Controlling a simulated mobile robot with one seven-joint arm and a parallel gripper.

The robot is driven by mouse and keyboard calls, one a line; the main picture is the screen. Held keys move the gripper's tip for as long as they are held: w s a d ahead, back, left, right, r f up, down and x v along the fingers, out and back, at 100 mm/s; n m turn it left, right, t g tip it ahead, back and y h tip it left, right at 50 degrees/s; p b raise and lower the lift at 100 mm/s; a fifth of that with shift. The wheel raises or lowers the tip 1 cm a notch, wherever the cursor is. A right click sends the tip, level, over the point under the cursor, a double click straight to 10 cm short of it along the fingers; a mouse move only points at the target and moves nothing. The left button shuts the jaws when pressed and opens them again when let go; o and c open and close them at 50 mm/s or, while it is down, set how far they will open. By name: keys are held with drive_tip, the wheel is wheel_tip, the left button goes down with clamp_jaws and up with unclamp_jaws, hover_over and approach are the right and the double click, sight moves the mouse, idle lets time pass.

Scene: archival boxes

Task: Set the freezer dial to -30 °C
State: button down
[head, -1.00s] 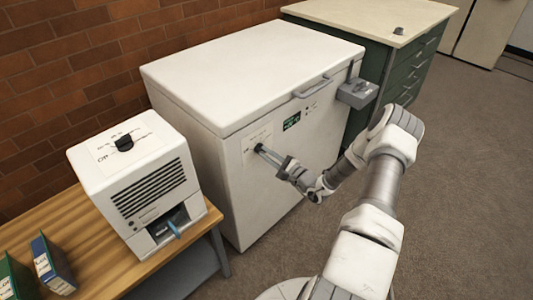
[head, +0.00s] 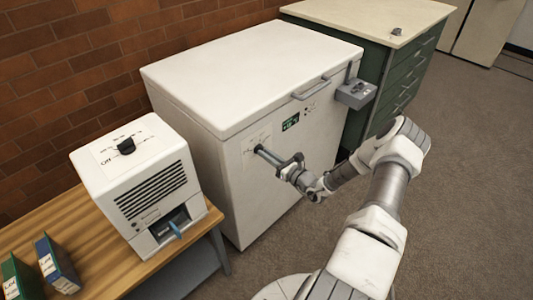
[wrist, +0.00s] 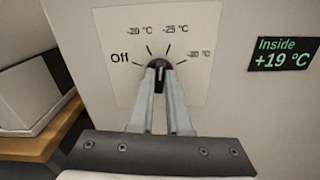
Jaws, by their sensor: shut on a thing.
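The freezer (head: 240,90) is a white chest freezer with its lid shut. Its dial (wrist: 157,60) is a small dark knob on a pale panel on the front. The panel is marked Off, -20 °C, -25 °C and -30 °C from left to right in the wrist view. My gripper (wrist: 161,74) is shut on the dial, one finger on each side, and it also reaches the panel in the head view (head: 259,150). The fingers partly cover the dial, so I cannot tell for sure which mark it points to. A green display (wrist: 283,53) reads Inside +19 °C.
A white device (head: 145,185) with its own dark top dial (head: 126,146) stands on a wooden bench at left, beside binders (head: 55,265). A grey latch box (head: 356,94) sticks out at the freezer's right. A green cabinet stands behind. Floor at right is clear.

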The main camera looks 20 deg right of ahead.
drive_tip(key=m, duration=0.6)
drive_tip(key=m+p, duration=0.1)
drive_tip(key=m, duration=0.4)
drive_tip(key=shift+d+f+m, duration=0.15)
drive_tip(key=shift+m, duration=0.25)
idle(0.3)
drive_tip(key=c, duration=0.9)
unclamp_jaws()
drive_tip(key=p+v, duration=0.1)
drive_tip(key=v, duration=1.6)
drive_tip(key=shift+s+d+p, duration=0.1)
drive_tip(key=shift+s+p, duration=0.1)
drive_tip(key=shift+p, duration=0.2)
